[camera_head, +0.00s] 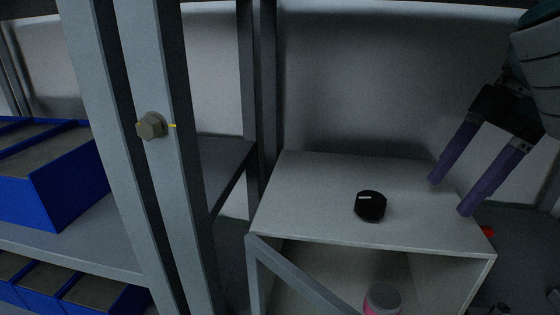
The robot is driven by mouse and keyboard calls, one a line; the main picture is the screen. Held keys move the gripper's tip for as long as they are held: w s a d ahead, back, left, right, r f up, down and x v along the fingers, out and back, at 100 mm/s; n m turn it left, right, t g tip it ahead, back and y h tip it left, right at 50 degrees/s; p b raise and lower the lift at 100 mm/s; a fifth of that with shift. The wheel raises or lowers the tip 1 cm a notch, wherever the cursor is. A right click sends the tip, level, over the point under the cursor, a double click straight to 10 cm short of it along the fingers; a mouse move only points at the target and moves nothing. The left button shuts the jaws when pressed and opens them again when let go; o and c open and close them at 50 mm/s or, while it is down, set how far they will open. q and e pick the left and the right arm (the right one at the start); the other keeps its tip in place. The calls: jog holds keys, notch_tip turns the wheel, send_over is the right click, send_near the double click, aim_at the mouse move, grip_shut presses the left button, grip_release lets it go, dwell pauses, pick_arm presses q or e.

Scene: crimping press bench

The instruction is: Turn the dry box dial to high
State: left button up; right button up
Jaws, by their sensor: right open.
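The dry box (310,195) is a pale grey cabinet at the lower right, with its front door frame (300,285) swung out. Its dial (370,206) is a black round knob on the top face, with a short white mark near its upper left edge. My right gripper (449,198) comes in from the upper right. Its two purple fingers are apart and empty, to the right of the dial and not touching it. The fingertips are over or near the right part of the box top; the exact height cannot be told. My left gripper is not in view.
A grey metal post with a hex bolt (151,126) stands at the left. Blue bins (62,188) sit on shelves behind it. A jar with a grey lid (383,297) is inside the box. A small red thing (488,232) shows beyond the box's right edge.

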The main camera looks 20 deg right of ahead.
aim_at(372, 198)
jog(key=w+a, duration=0.1)
jog(key=a, duration=0.2)
jog(key=w+a, duration=0.1)
jog(key=a, duration=0.2)
jog(key=w+a, duration=0.1)
jog(key=a, duration=0.2)
jog(key=shift+w+a, duration=0.15)
jog(key=shift+a, duration=0.25)
jog(key=shift+a+p, duration=0.25)
jog(key=shift+p, duration=0.15)
jog(key=shift+w+a+f, duration=0.1)
jog(key=shift+w+f, duration=0.05)
jog(key=shift+f, duration=0.35)
jog(key=shift+c, duration=0.3)
grip_shut()
